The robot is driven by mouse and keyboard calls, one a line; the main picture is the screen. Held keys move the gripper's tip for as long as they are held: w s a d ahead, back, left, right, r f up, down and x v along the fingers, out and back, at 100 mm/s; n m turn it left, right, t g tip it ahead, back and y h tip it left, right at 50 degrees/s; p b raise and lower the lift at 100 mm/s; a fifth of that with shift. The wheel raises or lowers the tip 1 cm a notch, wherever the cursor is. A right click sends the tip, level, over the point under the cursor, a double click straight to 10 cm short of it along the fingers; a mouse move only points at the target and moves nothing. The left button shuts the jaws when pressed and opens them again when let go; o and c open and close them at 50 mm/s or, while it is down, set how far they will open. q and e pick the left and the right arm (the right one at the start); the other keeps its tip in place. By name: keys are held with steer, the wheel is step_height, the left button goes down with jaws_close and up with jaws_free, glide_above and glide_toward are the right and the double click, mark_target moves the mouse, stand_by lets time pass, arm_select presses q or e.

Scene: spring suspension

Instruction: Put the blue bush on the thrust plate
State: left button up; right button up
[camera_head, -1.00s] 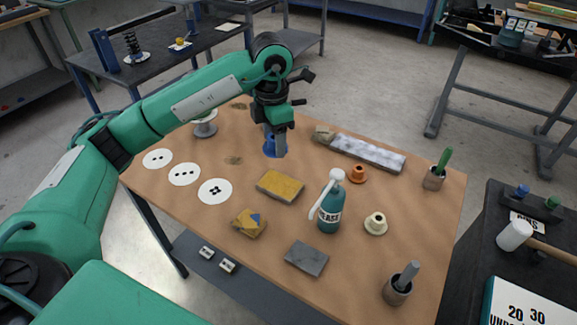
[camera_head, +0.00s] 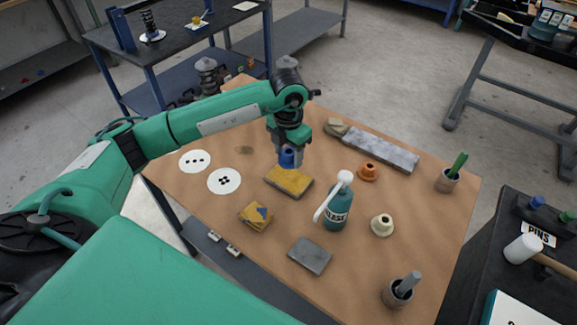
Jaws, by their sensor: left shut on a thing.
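My left gripper (camera_head: 288,161) points down and is shut on the blue bush (camera_head: 287,158). It holds the bush over the brown bench, by the far edge of a yellow block (camera_head: 289,181); the height of the gap is hard to tell. The fingers hide part of the bush. I cannot tell for sure which thing is the thrust plate. An orange bush (camera_head: 368,171) and a cream bush (camera_head: 382,224) stand on the right half of the bench. My right gripper is not in view.
A teal spray bottle (camera_head: 337,210) stands mid-bench. A grey slab (camera_head: 380,149) lies behind. A spring (camera_head: 149,26) stands on the dark back table.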

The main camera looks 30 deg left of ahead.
mark_target(288, 178)
arm_select(q)
step_height(288, 178, down, 6)
steer(key=shift+f+p, duration=0.1)
steer(key=shift+p, duration=0.3)
steer(key=shift+f, duration=0.35)
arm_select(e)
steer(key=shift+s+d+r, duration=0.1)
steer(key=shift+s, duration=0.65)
arm_select(q)
steer(key=shift+f, duration=0.15)
steer(key=o, duration=1)
steer(key=shift+c, duration=0.2)
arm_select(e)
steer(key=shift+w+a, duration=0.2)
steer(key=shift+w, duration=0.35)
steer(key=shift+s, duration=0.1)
